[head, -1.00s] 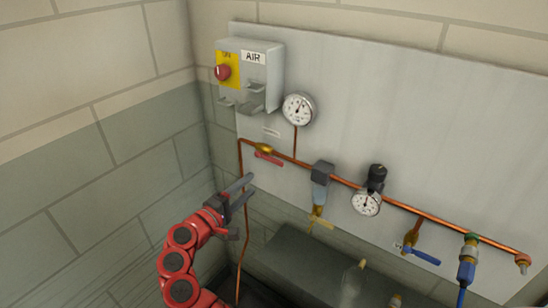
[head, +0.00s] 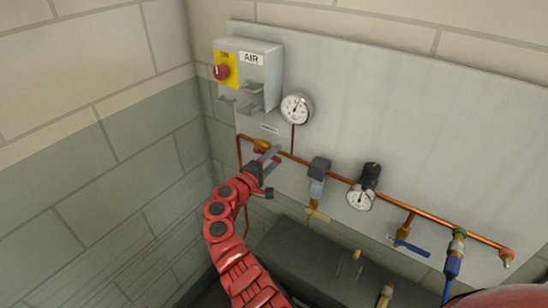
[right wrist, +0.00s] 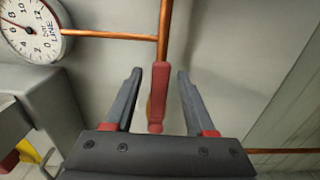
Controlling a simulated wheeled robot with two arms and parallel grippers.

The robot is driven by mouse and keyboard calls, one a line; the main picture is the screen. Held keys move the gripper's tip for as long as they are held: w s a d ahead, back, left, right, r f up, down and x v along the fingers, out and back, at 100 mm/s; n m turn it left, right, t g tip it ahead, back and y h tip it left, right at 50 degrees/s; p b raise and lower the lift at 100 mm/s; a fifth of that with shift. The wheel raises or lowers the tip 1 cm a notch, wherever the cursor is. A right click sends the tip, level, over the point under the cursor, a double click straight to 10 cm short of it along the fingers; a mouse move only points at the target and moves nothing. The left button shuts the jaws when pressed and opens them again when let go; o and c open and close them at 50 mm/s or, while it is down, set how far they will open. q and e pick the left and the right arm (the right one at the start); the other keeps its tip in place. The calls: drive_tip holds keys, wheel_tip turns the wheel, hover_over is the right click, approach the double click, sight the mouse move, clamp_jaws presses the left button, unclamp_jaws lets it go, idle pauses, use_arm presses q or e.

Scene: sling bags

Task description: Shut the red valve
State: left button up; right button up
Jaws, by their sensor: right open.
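The red valve has a brass body (head: 262,144) on the copper pipe at the left of the panel. Its red lever (right wrist: 157,92) lies in line with the pipe in the right wrist view; in the head view it is mostly hidden by my gripper. My right gripper (head: 270,156) is at the valve, open. In the right wrist view its fingers (right wrist: 159,74) stand on either side of the lever, with a visible gap on each side. My left gripper is not in view.
A round gauge (head: 296,108) and a grey AIR box (head: 247,75) with a red knob (head: 222,72) are above the valve. A filter (head: 318,175), a regulator gauge (head: 361,197) and a blue-handled valve (head: 410,247) sit to the right along the pipe. A dark bench (head: 300,258) is below.

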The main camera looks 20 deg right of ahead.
clamp_jaws()
idle(1.4)
